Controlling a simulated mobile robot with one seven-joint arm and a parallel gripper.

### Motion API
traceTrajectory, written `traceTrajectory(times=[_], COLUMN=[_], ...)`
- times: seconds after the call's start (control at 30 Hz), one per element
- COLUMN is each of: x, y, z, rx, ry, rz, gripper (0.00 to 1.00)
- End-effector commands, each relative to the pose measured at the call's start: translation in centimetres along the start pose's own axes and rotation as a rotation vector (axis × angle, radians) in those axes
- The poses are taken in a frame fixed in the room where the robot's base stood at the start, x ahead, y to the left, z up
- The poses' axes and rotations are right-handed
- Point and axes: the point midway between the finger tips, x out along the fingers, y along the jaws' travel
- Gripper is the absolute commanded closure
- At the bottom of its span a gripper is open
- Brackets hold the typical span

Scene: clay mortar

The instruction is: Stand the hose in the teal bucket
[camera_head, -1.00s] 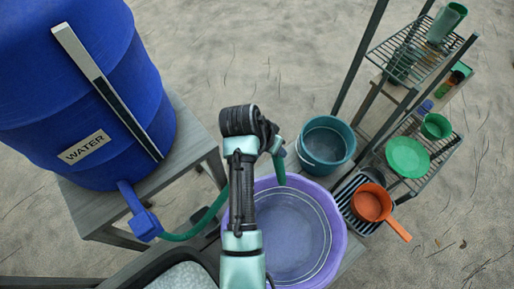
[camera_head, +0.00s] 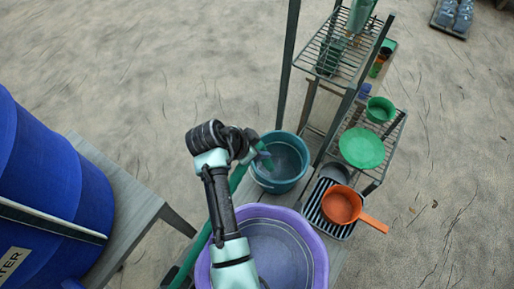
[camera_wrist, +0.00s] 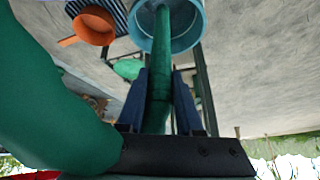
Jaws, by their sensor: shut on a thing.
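The green hose (camera_head: 192,262) rises from the lower left, beside the purple basin, to my gripper (camera_head: 262,158). My gripper is at the left part of the teal bucket's (camera_head: 291,183) mouth in the head view. In the wrist view the hose (camera_wrist: 160,95) lies between the two dark fingers (camera_wrist: 158,100), which are shut on it. Its far stretch overlaps the mouth of the teal bucket (camera_wrist: 200,28). I cannot tell how deep the hose tip is. A thick near loop of hose fills the left of the wrist view.
The purple basin (camera_head: 318,250) stands just in front of the bucket. An orange pan (camera_head: 341,205) on a striped rack is to the bucket's right. A wire shelf (camera_head: 330,62) with green dishes rises behind it. The blue barrel (camera_head: 80,205) is at the left.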

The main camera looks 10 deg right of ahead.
Motion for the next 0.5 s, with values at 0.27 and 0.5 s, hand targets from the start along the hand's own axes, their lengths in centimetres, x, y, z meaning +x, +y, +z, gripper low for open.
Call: traceTrajectory(times=[0.27,0.5], x=[3.7,6.4], y=[0.0,0.0], z=[1.3,2.2], rx=[0.0,0.0], ry=[0.001,0.001], rz=[0.0,-0.001], gripper=[1.0,1.0])
